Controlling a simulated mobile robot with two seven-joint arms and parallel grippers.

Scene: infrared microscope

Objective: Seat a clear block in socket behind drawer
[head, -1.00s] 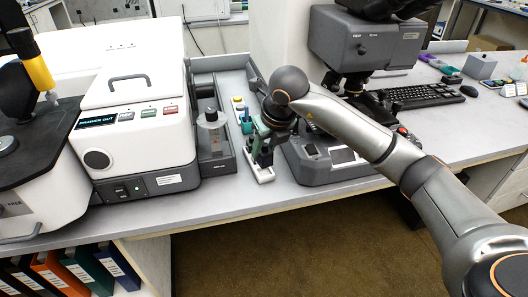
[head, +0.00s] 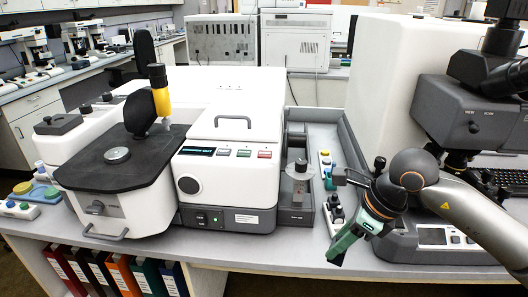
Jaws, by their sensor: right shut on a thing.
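The dark grey drawer (head: 296,214) sticks out at the right side of the white instrument (head: 232,160). The socket behind the drawer cannot be made out. My left gripper is not in view.
The rack's far end has small coloured pieces (head: 325,160). A grey tray wall (head: 352,150) runs behind it. A microscope base (head: 440,240) stands at right, close to my right arm. A black-topped unit (head: 125,160) with a yellow-collared post stands at left.

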